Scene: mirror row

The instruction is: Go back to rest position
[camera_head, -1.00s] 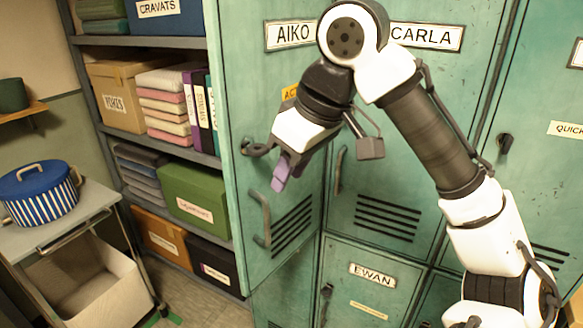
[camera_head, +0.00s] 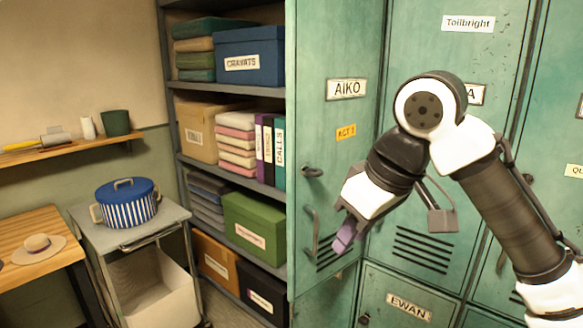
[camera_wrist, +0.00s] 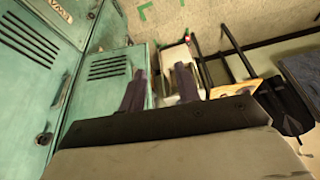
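My gripper (camera_head: 345,236) hangs in front of the green lockers, pointing down and to the left, with its purple fingers near the Aiko locker door (camera_head: 338,150). In the wrist view my gripper (camera_wrist: 160,88) shows its two fingers apart, with nothing held between them. My arm is bent, its upper links crossing the lockers at the right. The Aiko door stands out at an angle from the locker row, beside the shelf. The fingers overlap the door in the head view; I cannot tell whether they touch it.
A shelf unit (camera_head: 225,92) with boxes and folded cloth stands left of the door. A trolley (camera_head: 185,216) carries a blue striped pot (camera_head: 128,205). A wooden table (camera_head: 62,226) with a straw hat (camera_head: 38,248) is at the far left. Bare floor (camera_wrist: 185,18) shows in the wrist view.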

